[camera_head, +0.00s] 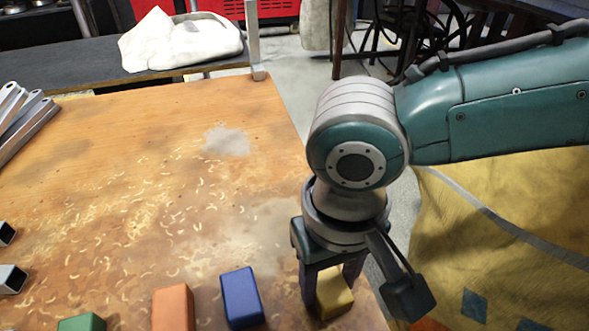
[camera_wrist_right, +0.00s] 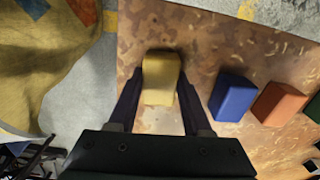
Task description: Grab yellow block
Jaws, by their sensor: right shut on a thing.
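The yellow block (camera_head: 334,293) is near the front right edge of the wooden table. My right gripper (camera_head: 333,290) is over it, pointing down, with a finger on each side of the block. In the right wrist view the yellow block (camera_wrist_right: 161,78) lies between the fingertips of my right gripper (camera_wrist_right: 160,90), which is shut on it. I cannot tell whether the block is touching the table. My left gripper is not in view.
A blue block (camera_head: 242,297) stands just left of my right gripper. An orange block (camera_head: 173,307) and a green block (camera_head: 82,323) are farther left. Metal bars (camera_head: 22,122) lie at the table's left side. The middle of the wooden table (camera_head: 130,190) is clear except for shavings.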

